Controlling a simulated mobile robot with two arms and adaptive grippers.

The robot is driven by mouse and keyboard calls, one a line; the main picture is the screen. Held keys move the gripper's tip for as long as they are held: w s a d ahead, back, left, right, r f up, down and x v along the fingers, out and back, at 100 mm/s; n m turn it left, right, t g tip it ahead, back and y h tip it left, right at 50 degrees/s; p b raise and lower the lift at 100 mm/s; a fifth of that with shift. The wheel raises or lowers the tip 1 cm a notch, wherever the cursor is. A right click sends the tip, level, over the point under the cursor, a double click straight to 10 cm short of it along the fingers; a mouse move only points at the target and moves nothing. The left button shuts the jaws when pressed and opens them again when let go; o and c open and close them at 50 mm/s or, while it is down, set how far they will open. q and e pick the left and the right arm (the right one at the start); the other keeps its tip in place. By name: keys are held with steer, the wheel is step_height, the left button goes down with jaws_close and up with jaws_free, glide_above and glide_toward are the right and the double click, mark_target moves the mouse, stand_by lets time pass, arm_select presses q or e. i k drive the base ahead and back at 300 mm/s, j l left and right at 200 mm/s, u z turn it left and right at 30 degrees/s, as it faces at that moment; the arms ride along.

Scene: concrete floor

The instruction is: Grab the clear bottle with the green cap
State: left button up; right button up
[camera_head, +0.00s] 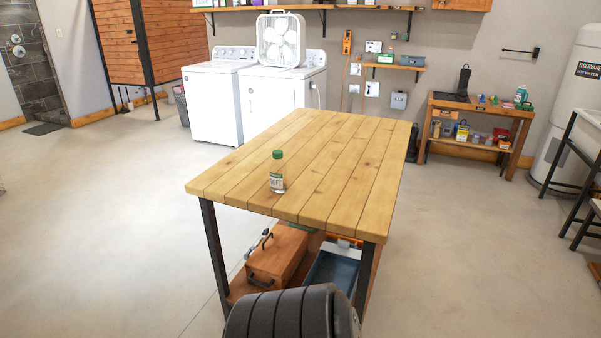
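The clear bottle with the green cap (277,172) stands upright on the wooden table (335,160), near the table's front left part. It has a label with dark lettering, too small to read fully. Nothing touches it and no other object stands on the tabletop. Neither of my grippers shows in the head view. A dark rounded ribbed shape at the bottom middle of the view covers part of the table's lower shelf; I cannot tell which part it is.
A wooden box (276,257) and a blue-grey bin (331,272) sit under the table. Black legs (213,245) stand at its front corners. Open concrete floor (110,230) lies left and right. White washers (218,98), a workbench (477,120) and a water heater (572,110) stand farther back.

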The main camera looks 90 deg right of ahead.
mark_target(278, 171)
steer(key=z, duration=2.6)
